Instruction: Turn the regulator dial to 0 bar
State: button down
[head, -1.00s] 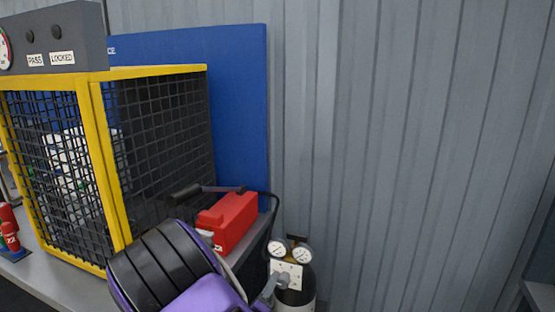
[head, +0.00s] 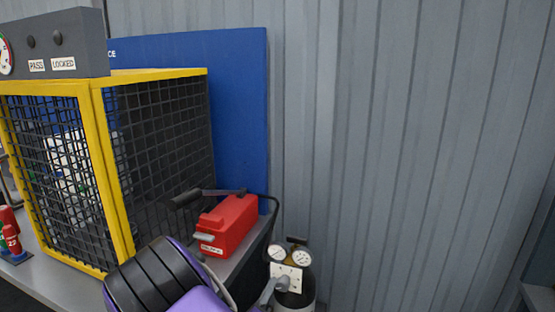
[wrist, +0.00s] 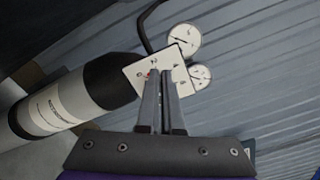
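The pointer's exact setting cannot be read.
A red box (head: 229,226) stands on the grey bench left of the cylinder. A yellow-framed mesh cage (head: 122,165) is beyond it, before a blue panel (head: 240,110). A black hose curves down beside the cylinder. The corrugated wall is close behind.

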jog(key=shift+f, duration=0.3)
jog(key=shift+a, duration=0.1)
jog(key=p+v, duration=0.2)
jog(key=v, duration=0.4)
jog(key=shift+a+r, duration=0.15)
jog(key=shift+a, duration=0.1)
jog(key=shift+w, duration=0.15)
